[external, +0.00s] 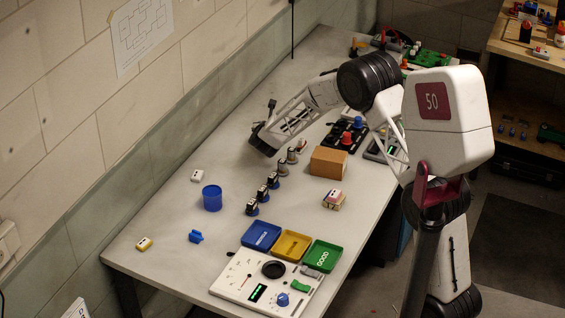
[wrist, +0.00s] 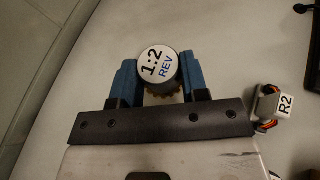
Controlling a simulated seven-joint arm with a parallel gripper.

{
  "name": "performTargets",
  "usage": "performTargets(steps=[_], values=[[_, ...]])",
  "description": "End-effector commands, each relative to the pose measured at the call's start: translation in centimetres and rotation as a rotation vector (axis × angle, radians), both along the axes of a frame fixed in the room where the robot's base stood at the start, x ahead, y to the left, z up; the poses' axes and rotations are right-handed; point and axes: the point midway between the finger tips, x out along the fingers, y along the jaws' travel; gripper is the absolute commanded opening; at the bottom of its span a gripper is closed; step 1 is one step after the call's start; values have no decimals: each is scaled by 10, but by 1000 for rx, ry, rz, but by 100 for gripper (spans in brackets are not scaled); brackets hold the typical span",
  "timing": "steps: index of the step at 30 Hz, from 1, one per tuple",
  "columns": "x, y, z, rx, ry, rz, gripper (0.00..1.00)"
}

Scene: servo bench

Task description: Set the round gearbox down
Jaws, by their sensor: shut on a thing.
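The round gearbox (wrist: 158,64) has a white cap marked "1:2 REV" and a dark body with a brass-coloured toothed edge below. In the wrist view it sits between the two blue fingers of my gripper (wrist: 157,80), which is shut on it. In the external view my gripper (external: 264,142) is over the far part of the bench, near the wall side. The gearbox cannot be made out there. I cannot tell how high it is above the bench top, or whether it touches it.
A servo marked R2 (wrist: 280,106) is right of my gripper. A row of servos (external: 262,193) and grey parts (external: 292,155) runs towards the front. A cardboard box (external: 328,163), blue cup (external: 212,199), blue tray (external: 261,235), yellow tray (external: 303,241) and green tray (external: 322,256) stand around. The bench's left side is mostly clear.

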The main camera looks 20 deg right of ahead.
Motion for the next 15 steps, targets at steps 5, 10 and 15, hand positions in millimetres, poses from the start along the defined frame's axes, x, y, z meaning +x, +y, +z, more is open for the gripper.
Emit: performTargets(steps=[5,10,15], values=[[0,0,-3,-1,1,0,16],[0,0,-19,0,1,0,16],[0,0,-34,1,0,-1,16]])
